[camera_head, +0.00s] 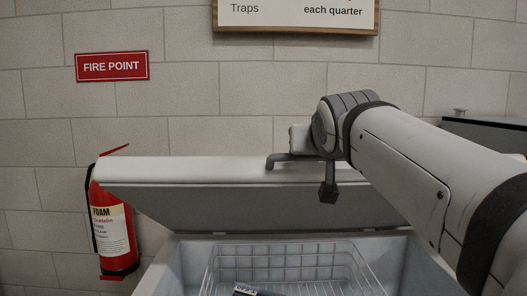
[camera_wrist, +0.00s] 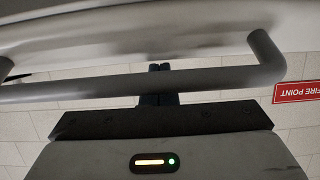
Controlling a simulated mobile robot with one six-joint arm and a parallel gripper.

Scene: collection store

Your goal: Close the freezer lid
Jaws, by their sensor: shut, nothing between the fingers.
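The freezer lid (camera_head: 235,190) stands raised and tilted at the back of the freezer (camera_head: 190,255), its dark underside facing the open interior. The lid's grey handle (camera_head: 276,160) shows at its upper edge in the head view, partly hidden by my arm. In the wrist view, the handle (camera_wrist: 215,78) crosses the picture below the pale lid (camera_wrist: 130,35). My gripper (camera_wrist: 160,68) is shut and empty, its dark fingers crossing behind the handle bar. I cannot tell whether they touch it.
A wire basket (camera_head: 285,250) sits inside the freezer, with a small dark labelled item (camera_head: 243,290) at its front. A red fire extinguisher (camera_head: 114,235) stands against the wall, close to the lid's left end. A dark-topped surface (camera_head: 485,125) is at right.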

